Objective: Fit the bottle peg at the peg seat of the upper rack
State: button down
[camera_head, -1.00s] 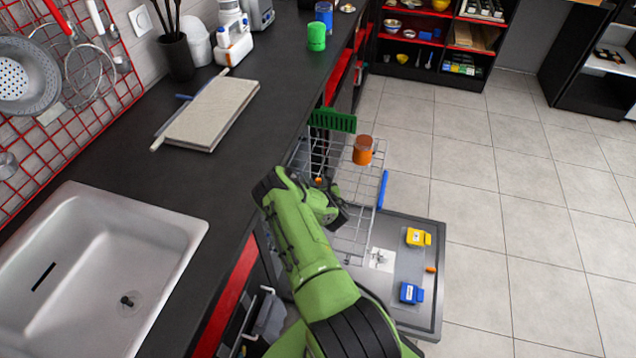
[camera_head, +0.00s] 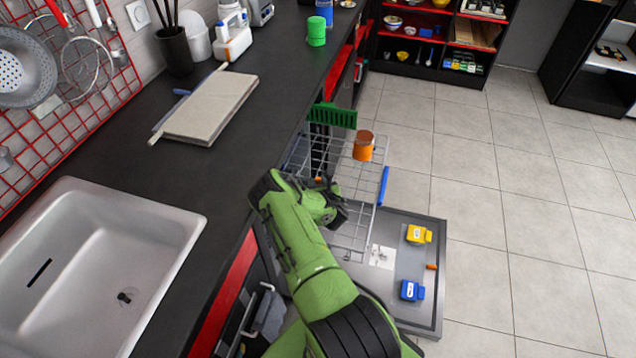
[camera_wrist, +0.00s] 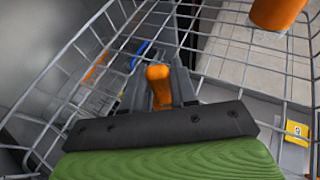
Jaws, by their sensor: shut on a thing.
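My gripper (camera_head: 326,198) is over the wire upper rack (camera_head: 357,228) of the pulled-out dishwasher. In the wrist view its dark fingers are shut on an orange piece (camera_wrist: 159,76), which I take to be the bottle peg. Its rounded end shows between the fingers, and the rack wires (camera_wrist: 225,71) lie around and beyond it. A small bit of orange (camera_head: 318,180) also shows beside the gripper in the head view. I cannot make out the peg seat or tell whether the peg touches the rack.
An orange cup (camera_head: 363,147) stands at the rack's far side, near a green comb-like piece (camera_head: 332,116). A blue handle (camera_head: 383,186) is on the rack's right edge. Yellow (camera_head: 418,234) and blue (camera_head: 411,291) blocks sit on the open door (camera_head: 425,325) below. The counter (camera_head: 215,180) borders the left.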

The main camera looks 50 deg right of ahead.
jog(key=shift+f, duration=0.15)
dwell(0.8)
jog(key=shift+f+b, duration=0.35)
jog(key=shift+b, duration=0.1)
jog(key=shift+f+b, duration=0.5)
jog(key=c, duration=0.8)
grip_release()
jog(key=v, duration=1.5)
jog(key=shift+s+a+r, duration=0.15)
jog(key=shift+s+r, duration=0.1)
